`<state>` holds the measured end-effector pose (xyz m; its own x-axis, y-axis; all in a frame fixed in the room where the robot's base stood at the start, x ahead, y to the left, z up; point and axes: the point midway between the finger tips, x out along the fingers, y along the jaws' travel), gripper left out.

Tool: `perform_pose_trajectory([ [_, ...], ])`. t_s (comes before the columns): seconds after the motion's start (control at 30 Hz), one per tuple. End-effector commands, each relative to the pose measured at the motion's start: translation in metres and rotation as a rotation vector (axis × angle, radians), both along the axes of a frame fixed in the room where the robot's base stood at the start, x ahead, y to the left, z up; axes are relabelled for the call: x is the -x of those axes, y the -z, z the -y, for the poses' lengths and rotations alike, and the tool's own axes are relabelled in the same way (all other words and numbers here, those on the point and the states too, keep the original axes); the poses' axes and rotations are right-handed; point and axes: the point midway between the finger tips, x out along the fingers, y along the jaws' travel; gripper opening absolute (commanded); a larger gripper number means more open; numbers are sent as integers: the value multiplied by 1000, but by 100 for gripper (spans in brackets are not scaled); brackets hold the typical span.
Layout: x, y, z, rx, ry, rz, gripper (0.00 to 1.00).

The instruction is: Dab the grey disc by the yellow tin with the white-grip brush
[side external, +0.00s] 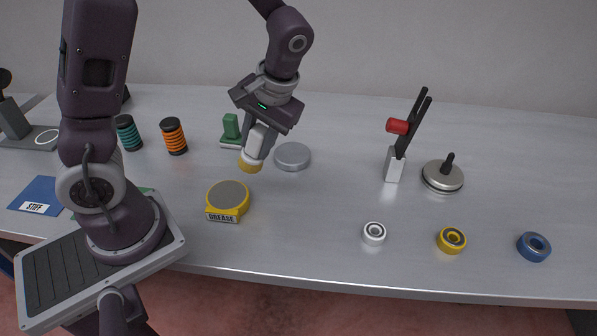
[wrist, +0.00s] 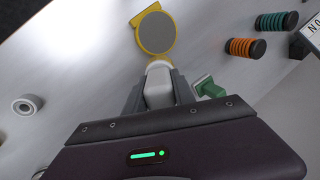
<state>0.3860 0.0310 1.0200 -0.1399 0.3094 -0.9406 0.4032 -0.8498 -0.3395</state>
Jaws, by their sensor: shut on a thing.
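My gripper (side external: 258,141) is shut on the white-grip brush (side external: 255,146) and holds it above the table, tilted slightly, with its yellowish end (side external: 250,163) pointing down. In the wrist view the brush's white grip (wrist: 159,84) sits between my fingers. The yellow tin (side external: 229,197), labelled GREASE, stands on the table in front of the brush. The brush end appears apart from the tin in the side view.
A grey round lid-like piece (side external: 292,156) lies right of the brush. A green stand (side external: 231,130) is close behind it. Orange (side external: 173,136) and teal (side external: 128,133) coils stand left. Rings, including a white one (side external: 374,233), and a white block with black prongs (side external: 396,164) are to the right.

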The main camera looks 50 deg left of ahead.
Motion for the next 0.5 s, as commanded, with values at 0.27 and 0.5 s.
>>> perform_pose_trajectory([
  [0.27,-69,33,28,-4,422,-3,0],
  [0.5,-127,-22,6,-14,404,70,0],
])
